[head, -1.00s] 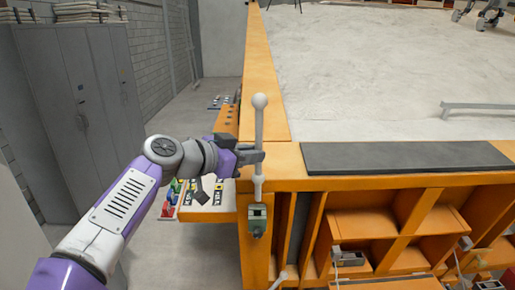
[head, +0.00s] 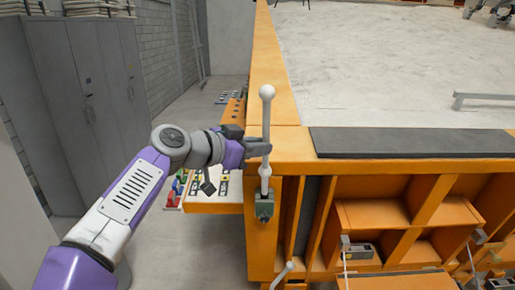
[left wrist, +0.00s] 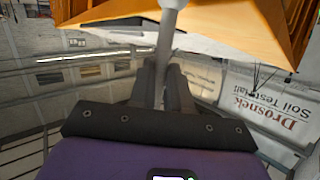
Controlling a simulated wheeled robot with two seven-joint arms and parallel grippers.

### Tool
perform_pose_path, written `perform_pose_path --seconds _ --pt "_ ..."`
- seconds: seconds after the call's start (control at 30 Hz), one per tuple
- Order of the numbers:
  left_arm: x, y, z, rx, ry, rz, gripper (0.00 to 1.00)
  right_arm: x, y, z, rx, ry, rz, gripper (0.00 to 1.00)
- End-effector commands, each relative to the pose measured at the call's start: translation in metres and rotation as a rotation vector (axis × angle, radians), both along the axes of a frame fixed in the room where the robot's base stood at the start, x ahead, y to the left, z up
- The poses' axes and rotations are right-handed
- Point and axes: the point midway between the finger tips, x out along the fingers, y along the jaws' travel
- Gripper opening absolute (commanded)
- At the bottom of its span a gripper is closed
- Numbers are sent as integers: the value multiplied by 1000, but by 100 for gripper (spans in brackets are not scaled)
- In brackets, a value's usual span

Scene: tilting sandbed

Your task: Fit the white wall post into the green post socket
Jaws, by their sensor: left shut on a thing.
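The white wall post (head: 267,118), a slim upright rod with a ball on top, stands at the front left corner of the orange sandbed frame. In the left wrist view, the post (left wrist: 166,35) runs between the fingers of the gripper (left wrist: 163,75). The grey-green post socket (head: 265,207) is fixed on the corner's front face, directly below the post. The post's lower end is at the socket's top. I cannot tell whether it is inside. My right gripper is not in view.
The orange frame (head: 400,172) has open compartments on its front. A dark mat (head: 410,142) lies on its top edge right of the post. A side shelf (head: 212,204) with small items sits below my left arm. Grey cabinets (head: 90,100) stand at left.

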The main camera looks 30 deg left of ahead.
Motion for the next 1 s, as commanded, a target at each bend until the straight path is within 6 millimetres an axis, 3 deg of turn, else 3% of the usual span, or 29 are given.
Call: perform_pose_path --seconds 1.0 --pt "0 0 -2 0 -1 1 0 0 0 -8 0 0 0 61"
